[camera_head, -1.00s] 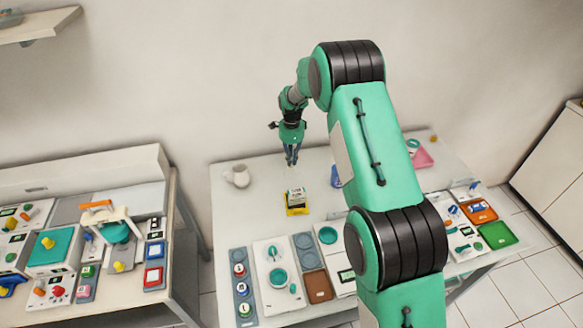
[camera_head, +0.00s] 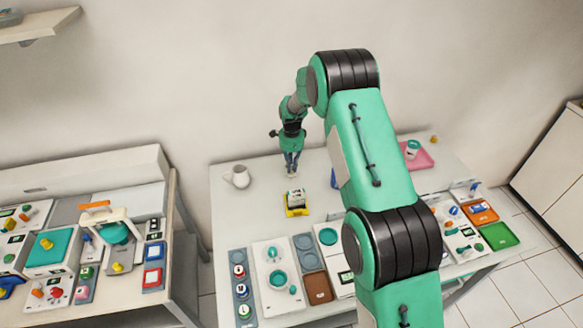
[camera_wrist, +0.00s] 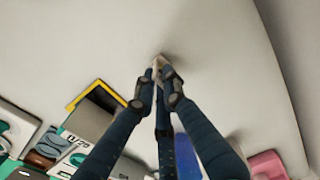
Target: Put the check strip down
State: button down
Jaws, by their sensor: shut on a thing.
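The check strip appears as a small pale piece (camera_wrist: 158,62) between my fingertips in the wrist view; most of it is hidden by the fingers. My gripper (camera_head: 291,172) is shut on it and points down over the back of the white table (camera_head: 264,190). In the wrist view my gripper (camera_wrist: 161,75) has its dark fingers closed together at the tips. The strip is low over the bare tabletop, behind the yellow holder (camera_head: 297,211). I cannot tell whether it touches the table.
A white mug (camera_head: 237,176) stands to the left of my gripper. A white block sits in the yellow holder just in front. A blue thing (camera_head: 335,179) is to the right, partly behind my arm. A pink tray (camera_head: 424,160) lies further right. Several dishes and trays fill the front edge.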

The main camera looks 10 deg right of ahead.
aim_at(291, 175)
jog(key=c, duration=2.3)
grip_release()
jog(key=shift+f, duration=0.15)
jog(key=o, duration=0.5)
jog(key=shift+c, duration=0.2)
notch_tip(291, 175, up, 12)
jog(key=p, duration=0.2)
jog(key=shift+r, duration=0.2)
